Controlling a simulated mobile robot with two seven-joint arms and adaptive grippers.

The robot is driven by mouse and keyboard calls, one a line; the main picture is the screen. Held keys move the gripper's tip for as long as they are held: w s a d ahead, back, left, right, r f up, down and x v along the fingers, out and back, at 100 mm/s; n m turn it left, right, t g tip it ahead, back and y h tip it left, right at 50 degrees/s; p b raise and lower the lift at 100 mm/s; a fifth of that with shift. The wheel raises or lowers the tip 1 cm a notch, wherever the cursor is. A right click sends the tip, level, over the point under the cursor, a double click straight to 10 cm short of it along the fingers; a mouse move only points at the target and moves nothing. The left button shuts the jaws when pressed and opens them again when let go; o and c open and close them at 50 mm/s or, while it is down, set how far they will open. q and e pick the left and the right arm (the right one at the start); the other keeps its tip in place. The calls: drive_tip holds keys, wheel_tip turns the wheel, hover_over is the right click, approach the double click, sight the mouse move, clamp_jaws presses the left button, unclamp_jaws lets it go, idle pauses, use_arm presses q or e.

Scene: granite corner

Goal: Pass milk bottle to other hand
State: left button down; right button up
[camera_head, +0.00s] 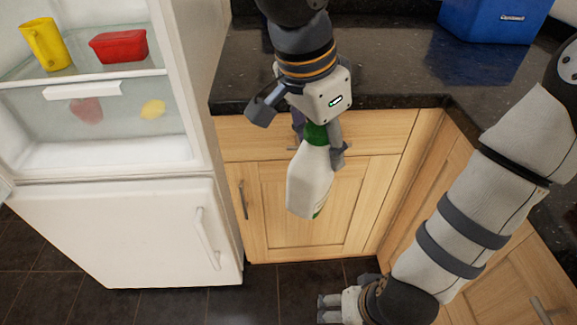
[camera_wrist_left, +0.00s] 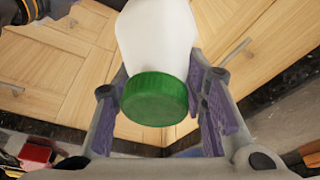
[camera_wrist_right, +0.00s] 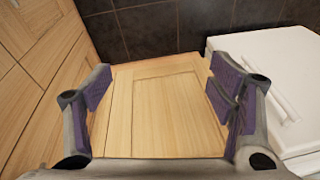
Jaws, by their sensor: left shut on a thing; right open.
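The milk bottle (camera_head: 309,183) is white with a green cap and hangs slightly tilted, cap up, in front of the wooden cabinet. My left gripper (camera_head: 318,145) is shut on the bottle near its capped end. In the left wrist view the green cap (camera_wrist_left: 155,98) and the white body (camera_wrist_left: 157,35) show between the purple finger pads. My right gripper (camera_head: 328,308) is low at the bottom of the head view, below the bottle and apart from it. In the right wrist view its fingers (camera_wrist_right: 163,98) are spread, with nothing between them.
An open fridge (camera_head: 100,160) stands at the left, with a yellow cup (camera_head: 45,45) and a red container (camera_head: 118,46) inside. Wooden cabinets (camera_head: 375,195) and a dark counter (camera_head: 390,65) lie behind the bottle. A blue box (camera_head: 492,20) sits on the counter.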

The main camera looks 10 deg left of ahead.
sight(307, 174)
drive_tip(key=w+a+r+t+y, duration=0.1)
drive_tip(key=w+a+r+t, duration=0.15)
drive_tip(key=a+r, duration=0.7)
drive_tip(key=w+a+r+t+y, duration=0.1)
drive_tip(key=w+a+r, duration=0.2)
drive_tip(key=a+r, duration=0.6)
drive_tip(key=s+d+r+m+t+h, duration=0.1)
drive_tip(key=d+r+m+t+h, duration=0.35)
drive_tip(key=r, duration=0.65)
drive_tip(key=shift+g+h, duration=0.35)
drive_tip(key=shift+g, duration=0.35)
drive_tip(key=x, duration=0.8)
drive_tip(key=d+x, duration=0.1)
drive_tip(key=x, duration=0.3)
drive_tip(key=shift+r, duration=0.15)
use_arm(q)
drive_tip(key=shift+d, duration=0.1)
use_arm(e)
drive_tip(key=c, duration=1.7)
use_arm(q)
drive_tip(key=c, duration=0.9)
unclamp_jaws()
drive_tip(key=shift+c, duration=0.2)
use_arm(e)
drive_tip(key=shift+c, duration=0.3)
